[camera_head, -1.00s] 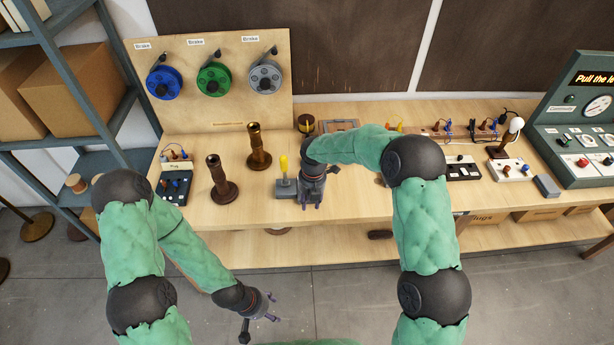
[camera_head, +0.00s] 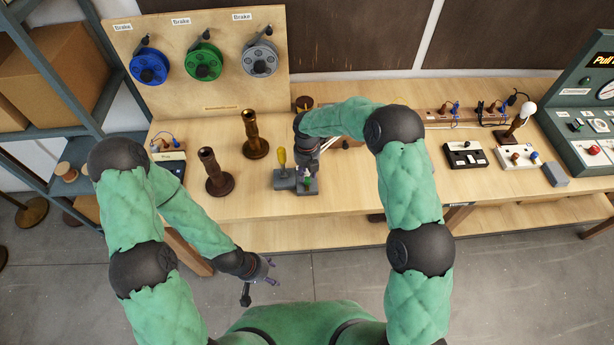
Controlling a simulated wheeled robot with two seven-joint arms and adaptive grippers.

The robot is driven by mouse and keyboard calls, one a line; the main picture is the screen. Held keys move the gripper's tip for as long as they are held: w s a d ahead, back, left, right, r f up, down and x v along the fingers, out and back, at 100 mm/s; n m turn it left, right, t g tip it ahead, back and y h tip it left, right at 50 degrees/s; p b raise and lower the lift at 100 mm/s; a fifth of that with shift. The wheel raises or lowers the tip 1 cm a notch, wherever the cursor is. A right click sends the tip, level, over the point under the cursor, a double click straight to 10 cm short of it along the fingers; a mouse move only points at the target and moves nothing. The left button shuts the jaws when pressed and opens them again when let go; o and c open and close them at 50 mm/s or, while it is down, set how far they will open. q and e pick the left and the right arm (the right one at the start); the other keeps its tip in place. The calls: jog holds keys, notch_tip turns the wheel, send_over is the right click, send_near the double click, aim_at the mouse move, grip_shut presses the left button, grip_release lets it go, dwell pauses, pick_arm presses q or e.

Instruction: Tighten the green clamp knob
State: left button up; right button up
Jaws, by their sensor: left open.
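A grey clamp block (camera_head: 306,188) sits near the front edge of the workbench, with a small green knob (camera_head: 307,181) on it. A grey block with a yellow upright handle (camera_head: 282,158) stands just left of it. My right gripper (camera_head: 307,172) points down right over the green knob. Its fingers are small and dark here, so I cannot tell their gap or whether they touch the knob. My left gripper (camera_head: 273,272) is open and empty, low in front of the bench, over the floor.
Two brown turned posts (camera_head: 213,172) (camera_head: 254,135) stand left of the clamp. A board (camera_head: 210,98) behind carries blue, green and grey reels. Switch boxes (camera_head: 463,155) and a lamp (camera_head: 521,118) stand to the right. The bench between clamp and switch boxes is mostly clear.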

aim_at(307, 178)
jog(key=shift+f, duration=1.7)
grip_shut()
